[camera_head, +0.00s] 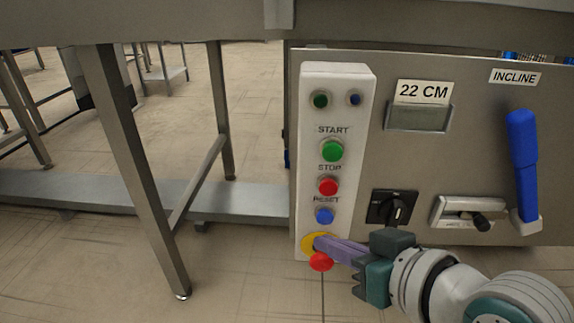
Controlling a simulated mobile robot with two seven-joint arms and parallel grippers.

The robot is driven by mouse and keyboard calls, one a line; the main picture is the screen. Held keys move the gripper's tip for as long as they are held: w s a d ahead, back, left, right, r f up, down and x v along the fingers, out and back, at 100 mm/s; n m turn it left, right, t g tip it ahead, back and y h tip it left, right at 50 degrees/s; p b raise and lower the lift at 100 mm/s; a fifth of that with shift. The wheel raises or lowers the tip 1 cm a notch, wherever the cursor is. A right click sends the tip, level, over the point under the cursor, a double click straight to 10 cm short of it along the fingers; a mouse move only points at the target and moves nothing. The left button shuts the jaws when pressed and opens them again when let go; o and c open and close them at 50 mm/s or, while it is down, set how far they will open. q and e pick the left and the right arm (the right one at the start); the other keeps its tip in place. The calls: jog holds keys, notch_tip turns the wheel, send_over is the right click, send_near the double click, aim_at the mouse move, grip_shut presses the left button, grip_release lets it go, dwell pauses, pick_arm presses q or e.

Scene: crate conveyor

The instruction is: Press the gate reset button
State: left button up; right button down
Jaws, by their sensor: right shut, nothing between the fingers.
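The blue reset button (324,216) is on the white button strip (311,160), under the label RESET and below the red stop button (328,186). My right gripper (318,243) is shut and empty. Its purple fingertips are just below the blue button, in front of the yellow ring around a red emergency knob (320,262). I cannot tell whether the tips touch the panel. The blue button is fully visible. My left gripper is not in view.
The green start button (333,150) is above the stop button. A black rotary switch (391,207), a slider (461,212) and a blue lever (522,150) are on the grey panel (450,150) to the right. A metal leg (135,170) and rail stand to the left.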

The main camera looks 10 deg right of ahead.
jog(key=s, duration=0.1)
jog(key=s+a+p, duration=0.1)
jog(key=s, duration=0.1)
dwell(0.6)
